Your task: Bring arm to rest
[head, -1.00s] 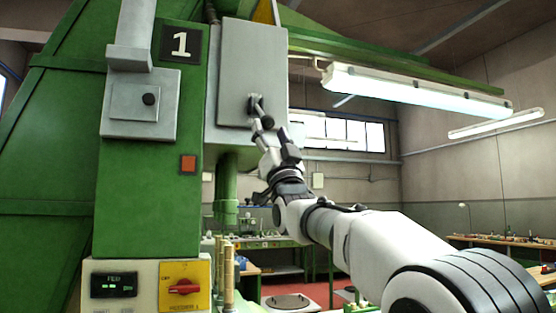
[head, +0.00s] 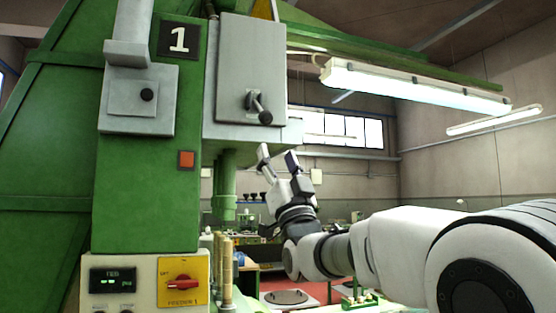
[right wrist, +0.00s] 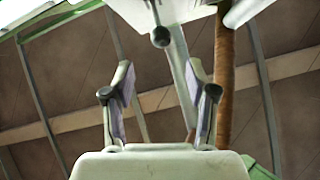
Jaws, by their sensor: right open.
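My right gripper (head: 279,160) is open and empty in the head view. It points up and stands below and to the right of the grey box with the black-knobbed lever (head: 259,108), apart from it. In the right wrist view, the two fingers of my right gripper (right wrist: 160,90) are spread with nothing between them. The black knob (right wrist: 161,37) shows beyond the fingertips. My left gripper is not in view.
The green machine (head: 150,200) marked 1 fills the left side. Its control panel has a red switch (head: 182,282). A lit lamp (head: 415,88) hangs at the upper right. Open room lies right of the machine, with workbenches farther back.

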